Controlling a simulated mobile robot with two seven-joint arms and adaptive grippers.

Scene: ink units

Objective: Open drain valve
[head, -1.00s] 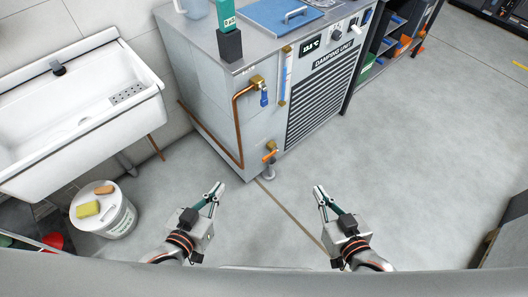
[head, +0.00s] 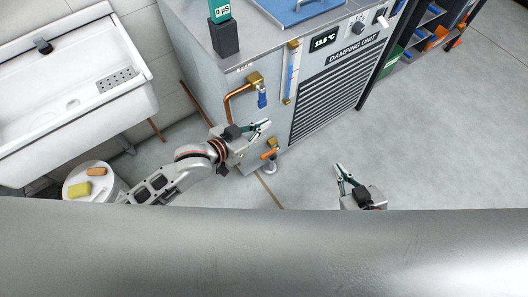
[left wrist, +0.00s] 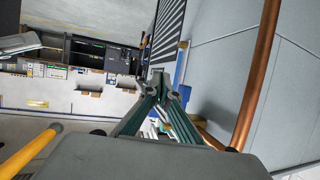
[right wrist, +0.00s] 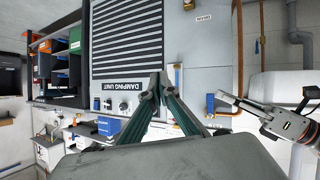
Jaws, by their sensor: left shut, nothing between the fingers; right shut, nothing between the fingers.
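The drain valve (head: 270,152) is a small brass fitting with an orange handle, low on the near corner of the damping unit (head: 330,80). A second brass valve (head: 255,80) with a blue handle sits above it on a copper pipe. My left gripper (head: 267,124) is shut and empty in front of the cabinet, between the two valves in the picture and apart from the orange handle. Its shut fingertips (left wrist: 158,78) show in the left wrist view, beside the copper pipe. My right gripper (head: 341,168) is shut and empty over the floor, right of the drain valve.
A white sink (head: 75,100) stands at the left, with a white bucket (head: 112,188) below it holding two sponges on its lid. A dark shelf (head: 400,65) with bins is beside the unit. The floor (head: 440,140) at the right is clear.

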